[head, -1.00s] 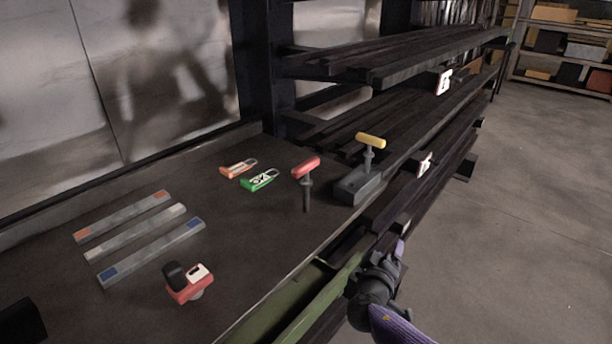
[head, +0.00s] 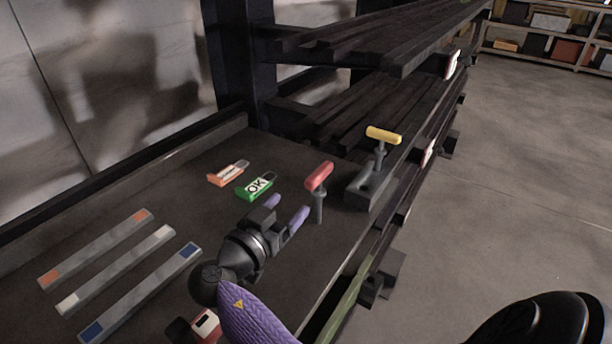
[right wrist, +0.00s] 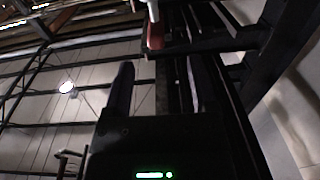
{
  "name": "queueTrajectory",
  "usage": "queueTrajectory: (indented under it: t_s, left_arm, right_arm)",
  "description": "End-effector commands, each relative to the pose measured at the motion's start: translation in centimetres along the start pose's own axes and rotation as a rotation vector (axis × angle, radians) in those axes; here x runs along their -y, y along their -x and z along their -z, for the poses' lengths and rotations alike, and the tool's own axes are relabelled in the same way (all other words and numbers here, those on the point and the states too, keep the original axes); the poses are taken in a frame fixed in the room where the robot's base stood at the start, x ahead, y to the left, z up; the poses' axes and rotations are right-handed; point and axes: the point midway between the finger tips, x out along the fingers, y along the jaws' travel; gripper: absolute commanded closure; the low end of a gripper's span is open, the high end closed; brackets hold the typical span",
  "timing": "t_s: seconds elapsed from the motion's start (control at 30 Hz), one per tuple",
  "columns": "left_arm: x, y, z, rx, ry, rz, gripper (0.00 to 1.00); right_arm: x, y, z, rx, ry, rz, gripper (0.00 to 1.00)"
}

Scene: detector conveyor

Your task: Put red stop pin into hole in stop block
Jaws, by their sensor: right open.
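The red stop pin (head: 319,178) has a red T-handle on a dark shaft and stands upright on the dark bench in the head view. The grey stop block (head: 366,190) is to its right, near the bench edge. A yellow-handled pin (head: 382,136) stands up from the block; the free hole is not clearly seen. My right gripper (head: 289,208) is open and empty, just left of the red pin, with its fingers pointing towards it. In the right wrist view a reddish part (right wrist: 155,38) shows ahead between the fingers (right wrist: 160,82). My left gripper is not seen.
An orange tag (head: 228,174) and a green OK tag (head: 255,187) lie behind the right gripper. Three grey bars (head: 120,262) lie at the left. A red and white device (head: 203,325) is partly hidden under my right arm. Dark racks (head: 400,100) stand beyond the block.

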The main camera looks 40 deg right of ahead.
Motion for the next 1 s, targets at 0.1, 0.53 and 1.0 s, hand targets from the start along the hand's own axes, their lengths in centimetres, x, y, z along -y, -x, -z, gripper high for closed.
queueTrajectory:
  t_s: [0.1,0.53,1.0]
  left_arm:
    - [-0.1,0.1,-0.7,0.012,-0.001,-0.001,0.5]
    - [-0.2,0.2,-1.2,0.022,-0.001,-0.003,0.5]
    - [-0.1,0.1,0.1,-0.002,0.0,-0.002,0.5]
  right_arm:
    - [-0.1,-1.9,0.1,-0.003,0.001,-0.002,0.26]
    - [-0.2,-9.6,0.0,-0.002,0.002,0.002,0.26]
    - [-0.2,-9.5,0.0,-0.001,0.003,0.002,0.9]
